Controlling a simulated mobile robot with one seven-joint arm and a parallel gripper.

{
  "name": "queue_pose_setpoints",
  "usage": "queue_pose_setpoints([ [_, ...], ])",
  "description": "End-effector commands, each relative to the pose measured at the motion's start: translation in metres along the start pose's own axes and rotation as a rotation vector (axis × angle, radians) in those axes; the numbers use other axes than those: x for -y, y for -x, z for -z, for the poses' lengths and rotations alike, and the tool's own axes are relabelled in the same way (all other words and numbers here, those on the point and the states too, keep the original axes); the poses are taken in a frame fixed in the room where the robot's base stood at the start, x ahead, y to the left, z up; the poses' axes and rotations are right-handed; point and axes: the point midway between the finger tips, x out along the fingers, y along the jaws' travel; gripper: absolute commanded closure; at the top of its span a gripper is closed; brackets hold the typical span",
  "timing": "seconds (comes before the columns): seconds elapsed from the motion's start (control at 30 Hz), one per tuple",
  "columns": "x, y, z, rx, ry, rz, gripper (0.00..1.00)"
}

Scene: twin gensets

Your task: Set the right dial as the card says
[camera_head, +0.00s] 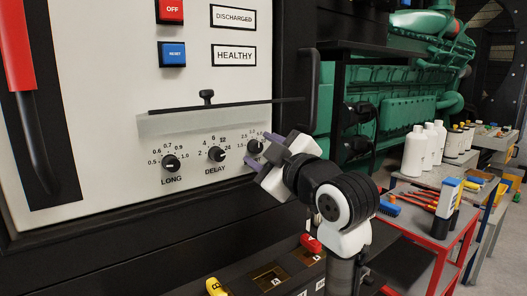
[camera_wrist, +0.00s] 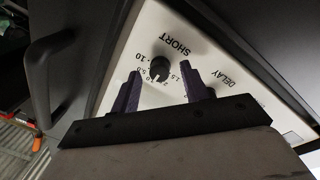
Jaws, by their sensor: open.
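The control panel (camera_head: 120,110) carries three black dials in a row: LONG (camera_head: 171,163), DELAY (camera_head: 216,154) and a right dial (camera_head: 254,146), labelled SHORT in the wrist view (camera_wrist: 160,60). My gripper (camera_head: 263,151) is open at the right dial, its purple fingers pointing at the panel. In the wrist view my gripper (camera_wrist: 161,76) has its fingertips apart with the SHORT dial beyond and between them. I cannot tell whether they touch it. The SHORT pointer's setting is too small to read. I cannot make out a card with the setting.
A translucent strip with a dark edge and knob (camera_head: 207,97) juts out above the dials. A dark handle (camera_head: 309,85) stands right of the panel, close to my arm.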

Motion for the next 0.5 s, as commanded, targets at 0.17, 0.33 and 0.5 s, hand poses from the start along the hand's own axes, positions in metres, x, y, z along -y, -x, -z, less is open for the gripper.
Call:
queue_pose_setpoints([
  [0.17,0.0,0.019,-0.002,-0.001,0.001,-0.004,0.55],
  [0.33,0.001,0.056,-0.003,0.001,0.004,-0.007,0.55],
  [0.5,0.001,0.095,-0.002,0.001,0.003,-0.006,0.55],
])
